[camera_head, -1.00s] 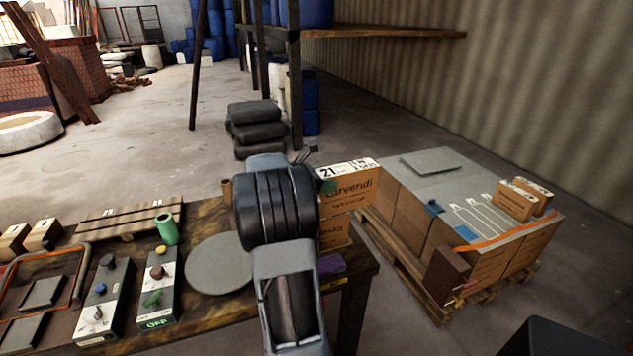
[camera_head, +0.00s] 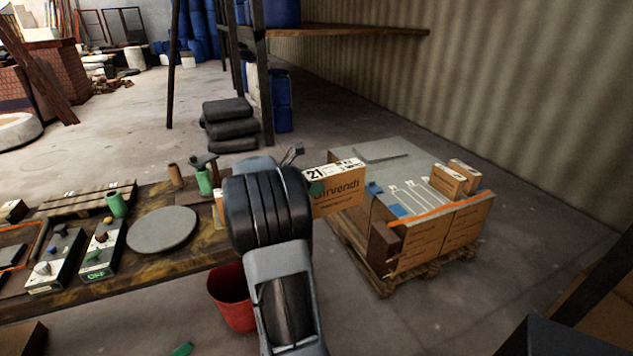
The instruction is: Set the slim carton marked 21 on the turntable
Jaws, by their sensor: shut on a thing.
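The slim carton marked 21 (camera_head: 340,190) is a brown box with a white label on top, in the right-centre of the head view. My gripper (camera_head: 316,188) is shut on it; a green fingertip shows against its side, and my dark wrist hides its left part. The carton appears held up, beyond the table's right end. The turntable (camera_head: 162,229) is a round grey disc on the wooden table, left of my arm. Nothing stands on it.
Control boxes (camera_head: 100,246) with knobs stand left of the turntable. A red bucket (camera_head: 229,300) is on the floor before the table. A loaded pallet (camera_head: 385,280) stands at the right.

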